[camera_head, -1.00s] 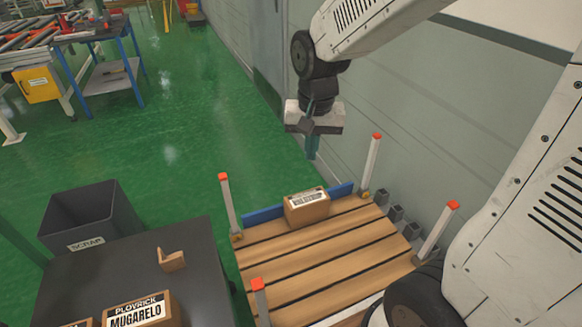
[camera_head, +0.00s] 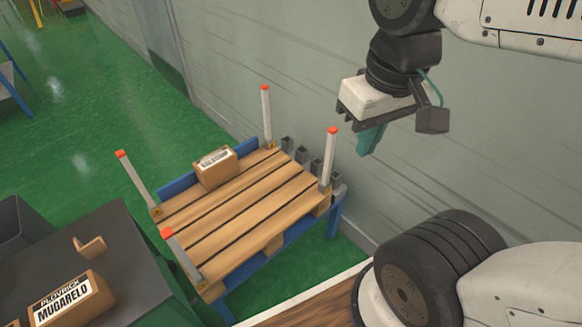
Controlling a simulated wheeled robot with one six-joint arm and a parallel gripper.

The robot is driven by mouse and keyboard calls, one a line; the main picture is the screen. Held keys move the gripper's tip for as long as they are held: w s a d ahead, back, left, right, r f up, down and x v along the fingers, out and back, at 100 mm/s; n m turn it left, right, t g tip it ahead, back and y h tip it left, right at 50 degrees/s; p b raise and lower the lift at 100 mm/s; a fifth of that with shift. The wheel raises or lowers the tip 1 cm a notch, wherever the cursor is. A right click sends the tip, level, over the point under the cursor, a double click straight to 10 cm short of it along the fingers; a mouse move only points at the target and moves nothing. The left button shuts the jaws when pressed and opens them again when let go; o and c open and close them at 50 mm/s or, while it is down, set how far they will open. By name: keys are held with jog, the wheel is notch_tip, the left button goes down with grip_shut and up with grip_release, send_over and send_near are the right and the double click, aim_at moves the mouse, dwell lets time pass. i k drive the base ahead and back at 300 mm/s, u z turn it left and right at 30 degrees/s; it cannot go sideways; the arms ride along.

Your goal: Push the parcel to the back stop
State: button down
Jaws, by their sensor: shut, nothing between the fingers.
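The parcel (camera_head: 216,168) is a small brown box with a white label on top. It sits on the far part of the slatted wooden pallet (camera_head: 250,215). The back stop, a blue rail (camera_head: 178,187), runs along the pallet's far edge, close behind the parcel; I cannot tell whether they touch. My gripper (camera_head: 369,140) is shut and empty, pointing down. It hangs in the air to the right of the pallet, near the grey wall, well apart from the parcel.
White posts with red tops stand at the pallet's corners, one (camera_head: 329,160) nearest my gripper. Grey brackets (camera_head: 316,168) line the right edge. A dark table (camera_head: 95,240) at lower left bears a labelled box (camera_head: 68,302) and a small brown piece (camera_head: 89,246).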

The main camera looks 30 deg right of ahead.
aim_at(212, 170)
jog(key=z, duration=0.25)
jog(key=k, duration=0.45)
jog(key=u, duration=0.75)
jog(key=i, duration=0.7)
jog(key=u, duration=0.5)
